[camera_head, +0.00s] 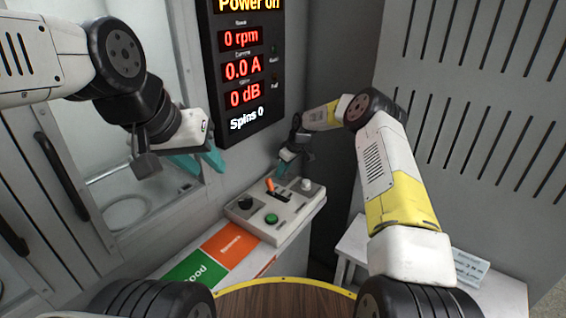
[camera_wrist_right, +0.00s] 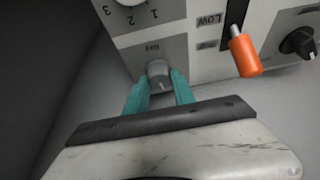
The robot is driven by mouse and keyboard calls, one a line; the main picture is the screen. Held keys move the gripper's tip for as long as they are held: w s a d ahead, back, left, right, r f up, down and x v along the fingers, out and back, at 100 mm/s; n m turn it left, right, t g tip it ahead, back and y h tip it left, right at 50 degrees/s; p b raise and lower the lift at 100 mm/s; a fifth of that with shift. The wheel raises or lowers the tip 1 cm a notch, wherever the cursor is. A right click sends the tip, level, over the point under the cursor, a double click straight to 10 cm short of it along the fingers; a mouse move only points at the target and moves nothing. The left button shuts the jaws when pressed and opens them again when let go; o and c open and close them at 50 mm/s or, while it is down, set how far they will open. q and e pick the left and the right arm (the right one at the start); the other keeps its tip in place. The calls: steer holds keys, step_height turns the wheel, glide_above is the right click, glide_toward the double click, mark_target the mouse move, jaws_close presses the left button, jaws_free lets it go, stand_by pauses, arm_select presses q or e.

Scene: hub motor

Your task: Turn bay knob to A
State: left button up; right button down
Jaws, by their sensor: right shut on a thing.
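The grey bay knob (camera_wrist_right: 159,76) sits on the control panel under a label that seems to read "Bay" in the right wrist view. The teal fingers of my right gripper (camera_wrist_right: 160,92) are shut on it, one on each side. A pale mark shows on its near face; the position letters are not readable. In the head view my right gripper (camera_head: 285,158) is at the back edge of the control panel (camera_head: 285,218), hiding the bay knob. My left gripper (camera_head: 198,162) is open and empty, its teal fingers apart, left of the display and clear of the panel.
The panel also bears an orange lever (camera_wrist_right: 245,55), a black knob (camera_wrist_right: 298,42), a numbered knob (camera_wrist_right: 130,3) and a green button (camera_head: 271,218). A display (camera_head: 242,70) reads "Power on" and 0 rpm. Green and orange mats (camera_head: 230,243) lie in front; a white side table (camera_head: 490,285) stands right.

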steer(key=shift+w+d+n+g, duration=0.1)
steer(key=shift+n+g, duration=0.8)
steer(key=shift+n, duration=1.3)
steer(key=c, duration=1.1)
jaws_free()
steer(key=shift+o, duration=0.2)
steer(key=shift+y, duration=0.3)
steer(key=v, duration=0.7)
steer(key=shift+r, duration=0.35)
steer(key=shift+d, duration=0.15)
